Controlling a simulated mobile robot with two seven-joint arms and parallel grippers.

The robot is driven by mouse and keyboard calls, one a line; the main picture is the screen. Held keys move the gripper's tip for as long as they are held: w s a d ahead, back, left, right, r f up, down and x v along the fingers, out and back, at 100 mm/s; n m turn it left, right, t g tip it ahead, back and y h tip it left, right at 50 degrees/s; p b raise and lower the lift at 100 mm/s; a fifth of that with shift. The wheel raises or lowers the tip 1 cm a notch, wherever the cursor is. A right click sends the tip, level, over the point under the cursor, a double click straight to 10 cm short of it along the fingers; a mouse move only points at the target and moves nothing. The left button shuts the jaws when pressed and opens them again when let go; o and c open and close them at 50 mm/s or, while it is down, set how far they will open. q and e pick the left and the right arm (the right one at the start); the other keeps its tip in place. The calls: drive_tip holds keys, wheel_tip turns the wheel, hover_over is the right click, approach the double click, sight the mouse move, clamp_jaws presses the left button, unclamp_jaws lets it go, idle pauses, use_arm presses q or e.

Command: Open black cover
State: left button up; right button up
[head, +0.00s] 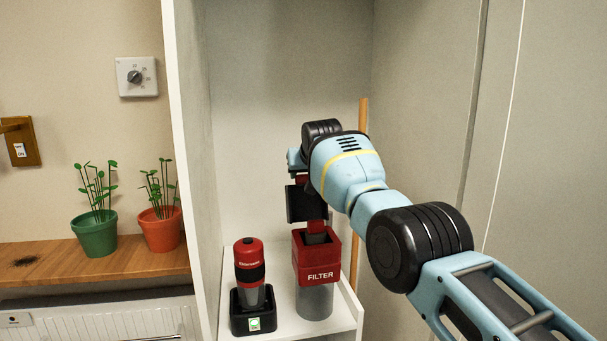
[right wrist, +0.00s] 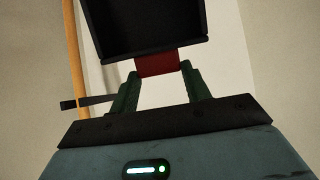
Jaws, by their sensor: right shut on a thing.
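The black cover (head: 303,204) is a dark flat piece above the red box marked FILTER (head: 319,266). In the right wrist view the black cover (right wrist: 145,28) fills the top and has a red tab (right wrist: 157,64) at its near edge. My right gripper (right wrist: 160,76) has its green fingers on either side of this tab and is shut on it. In the head view my right gripper (head: 301,178) is mostly hidden behind its own wrist. The red box is open at the top, with a dark inside. Whether the cover touches the box is unclear. My left gripper is out of view.
A red and black flask-like device (head: 249,262) stands in a black base (head: 253,314) left of the box, on a white shelf (head: 287,326). A wooden pole (head: 359,205) stands behind. Potted plants (head: 95,236) sit on a wooden ledge at left.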

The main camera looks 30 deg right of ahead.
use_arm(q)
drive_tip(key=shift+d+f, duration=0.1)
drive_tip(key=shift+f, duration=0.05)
use_arm(e)
drive_tip(key=shift+w+d+r, duration=0.1)
drive_tip(key=shift+d+r, duration=0.05)
drive_tip(key=shift+r, duration=0.55)
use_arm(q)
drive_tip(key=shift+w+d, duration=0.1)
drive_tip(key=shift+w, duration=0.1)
use_arm(e)
drive_tip(key=shift+r, duration=0.1)
drive_tip(key=o, duration=1.1)
drive_tip(key=shift+o, duration=1.4)
drive_tip(key=shift+w+f, duration=0.1)
drive_tip(key=shift+f, duration=0.1)
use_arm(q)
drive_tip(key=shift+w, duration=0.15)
use_arm(e)
drive_tip(key=shift+f, duration=0.2)
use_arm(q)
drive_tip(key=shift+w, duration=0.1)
